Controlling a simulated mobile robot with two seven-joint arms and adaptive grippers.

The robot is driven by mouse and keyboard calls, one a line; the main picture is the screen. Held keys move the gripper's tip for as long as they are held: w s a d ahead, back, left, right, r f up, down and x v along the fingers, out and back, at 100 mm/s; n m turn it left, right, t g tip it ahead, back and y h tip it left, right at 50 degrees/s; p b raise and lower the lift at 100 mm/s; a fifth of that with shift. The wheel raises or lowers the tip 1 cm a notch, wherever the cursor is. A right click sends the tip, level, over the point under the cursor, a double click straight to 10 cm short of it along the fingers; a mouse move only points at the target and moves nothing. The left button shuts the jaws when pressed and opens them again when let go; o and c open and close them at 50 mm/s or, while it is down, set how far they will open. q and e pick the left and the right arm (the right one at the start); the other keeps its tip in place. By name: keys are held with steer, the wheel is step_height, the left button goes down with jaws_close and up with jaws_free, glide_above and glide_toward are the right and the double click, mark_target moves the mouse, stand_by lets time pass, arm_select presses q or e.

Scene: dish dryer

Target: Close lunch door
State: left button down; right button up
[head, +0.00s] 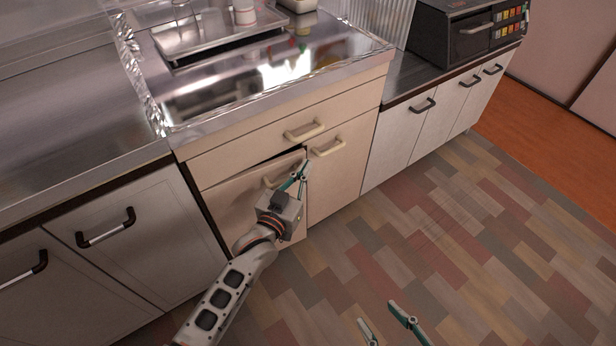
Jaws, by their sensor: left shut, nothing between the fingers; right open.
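The beige cabinet's left lower door (232,198) stands slightly ajar; a dark gap shows along its top edge. Its handle (273,182) is partly behind my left gripper. My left gripper (303,168) is shut and empty, in front of the door near its upper right corner. I cannot tell whether it touches the door. The neighbouring right door (336,180) looks closed. My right gripper (380,314) is open and empty, low over the floor at the bottom edge; only its fingertips show.
A drawer (250,148) above the doors is closed. The metal counter (240,95) holds a tray (200,35). White cabinets stand left (135,235) and right (400,135). A dark appliance (460,35) sits at the back right. The tiled floor (480,240) is clear.

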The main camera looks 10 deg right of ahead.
mark_target(298, 159)
arm_select(q)
steer(key=w, duration=0.3)
steer(key=shift+a+f, duration=0.1)
steer(key=shift+a, duration=0.3)
steer(key=shift+w+a+b, duration=0.2)
steer(key=shift+w+b, duration=0.1)
steer(key=shift+w, duration=0.2)
arm_select(e)
steer(key=shift+w+a+r, duration=0.4)
steer(key=shift+w+r, duration=0.1)
steer(key=shift+r, duration=0.1)
